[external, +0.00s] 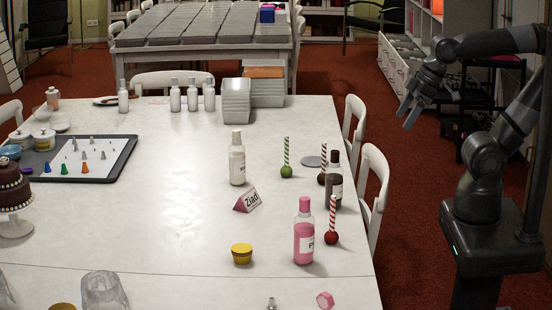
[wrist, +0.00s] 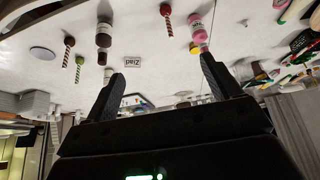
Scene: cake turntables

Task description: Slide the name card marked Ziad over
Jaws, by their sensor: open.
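The name card (external: 248,200) marked Ziad is a small pink tent card standing on the white table (external: 180,220), right of its middle. In the wrist view the card (wrist: 133,61) appears upside down, beyond my fingertips. My gripper (external: 411,112) is open and empty, raised in the air past the table's right edge, well apart from the card. In the wrist view my two fingers (wrist: 162,75) are spread wide with nothing between them.
Near the card stand a cream bottle (external: 237,160), a pink bottle (external: 304,232), a dark bottle (external: 334,180), a yellow tub (external: 242,254) and striped sticks on balls (external: 286,168). White chairs (external: 373,190) line the right edge. Table left of the card is clear.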

